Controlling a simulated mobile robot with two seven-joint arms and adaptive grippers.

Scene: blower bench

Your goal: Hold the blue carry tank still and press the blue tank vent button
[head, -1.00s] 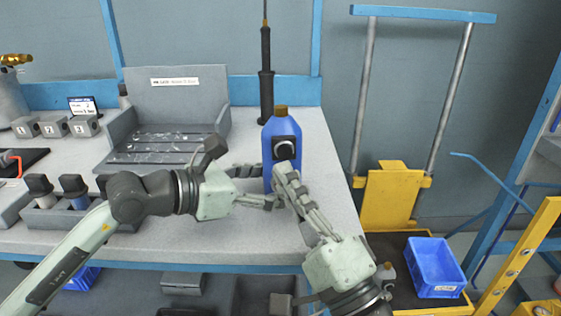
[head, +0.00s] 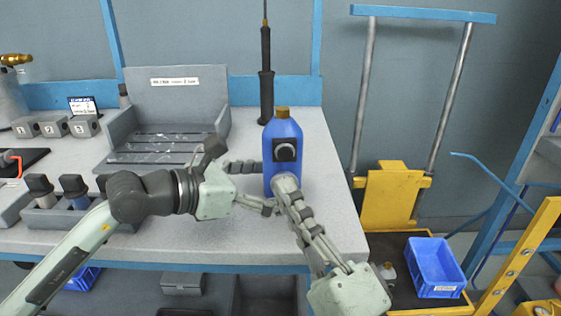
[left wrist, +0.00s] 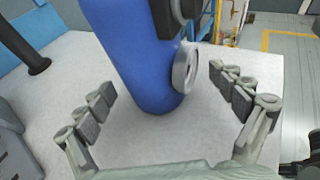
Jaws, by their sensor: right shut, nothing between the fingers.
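The blue carry tank (head: 285,132), with a brown cap, stands upright near the bench's right edge. A black block with a round vent button (head: 285,151) is on its front face. My left gripper (head: 262,188) is open at the tank's left, fingers apart and pointing at it. The left wrist view shows the tank (left wrist: 135,50) ahead between those fingers, with a grey round disc (left wrist: 185,68) on its side. My right gripper (head: 285,183) is shut and empty in front of the tank, just below the button.
A black rod-like tool (head: 266,85) stands behind the tank. A grey slotted tray (head: 165,145) and knobs in a holder (head: 72,190) are on the left. Beyond the bench's right edge are a yellow trolley (head: 392,195) and a blue bin (head: 433,262).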

